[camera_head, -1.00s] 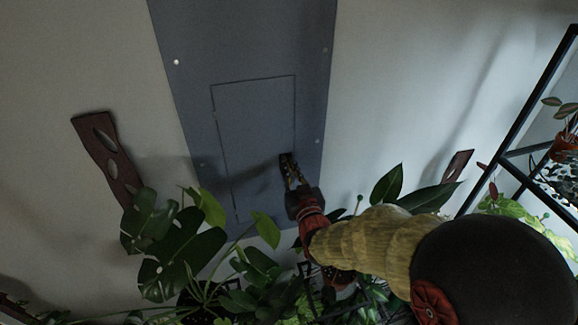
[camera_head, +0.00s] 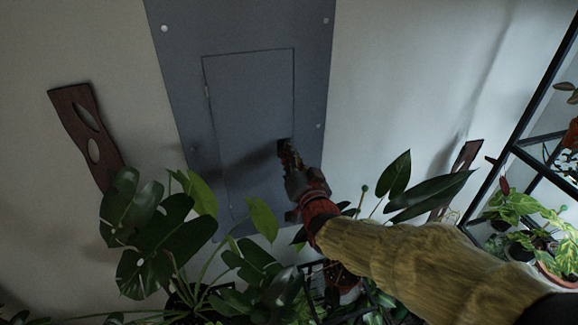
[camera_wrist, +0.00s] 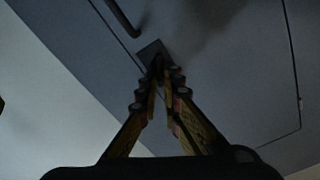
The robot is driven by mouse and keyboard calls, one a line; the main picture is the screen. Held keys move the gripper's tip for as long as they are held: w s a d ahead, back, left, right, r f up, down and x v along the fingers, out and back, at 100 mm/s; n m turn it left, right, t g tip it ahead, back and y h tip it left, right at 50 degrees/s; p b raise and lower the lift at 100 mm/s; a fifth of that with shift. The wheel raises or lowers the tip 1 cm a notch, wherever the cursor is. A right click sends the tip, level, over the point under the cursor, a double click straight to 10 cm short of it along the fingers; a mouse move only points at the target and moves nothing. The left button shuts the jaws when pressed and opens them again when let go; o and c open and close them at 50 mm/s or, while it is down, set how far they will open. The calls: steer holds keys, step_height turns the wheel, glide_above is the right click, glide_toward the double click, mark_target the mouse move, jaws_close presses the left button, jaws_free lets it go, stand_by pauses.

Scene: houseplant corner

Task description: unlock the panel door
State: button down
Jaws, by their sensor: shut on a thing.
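The grey panel (camera_head: 312,75) is on the wall, with a rectangular door (camera_head: 245,100) outlined in it. The door lies flush, with no visible gap. A small dark latch (camera_head: 283,143) sits at the door's right edge; it also shows as a dark square in the wrist view (camera_wrist: 150,49). My gripper (camera_head: 289,158) is at this latch. In the wrist view my gripper's fingers (camera_wrist: 162,72) converge at the dark square and are shut on the latch. The fingertips hide the gripped part, so its turn angle cannot be told.
Large-leaved plants (camera_head: 150,235) stand below and left of the panel. More leaves (camera_head: 425,195) rise right of my arm. A brown wooden piece (camera_head: 85,120) hangs left. A black shelf frame (camera_head: 520,130) with potted plants stands right. The wall beside the panel's upper part is clear.

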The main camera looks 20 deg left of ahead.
steer(key=m+b, duration=0.4)
steer(key=f+m+b, duration=0.1)
steer(key=m+b, duration=0.3)
steer(key=b, duration=0.1)
steer(key=m+b, duration=0.3)
steer(key=b, duration=0.2)
steer(key=shift+w+d+f+m, duration=0.2)
steer(key=shift+d+m, duration=0.1)
steer(key=shift+m, duration=0.1)
steer(key=shift+b, duration=0.35)
steer(key=c, duration=2.1)
jaws_free()
steer(key=shift+o, duration=0.6)
steer(key=shift+s+d+r, duration=0.1)
steer(key=v, duration=1.1)
steer(key=shift+s+d, duration=0.25)
steer(key=shift+s, duration=0.1)
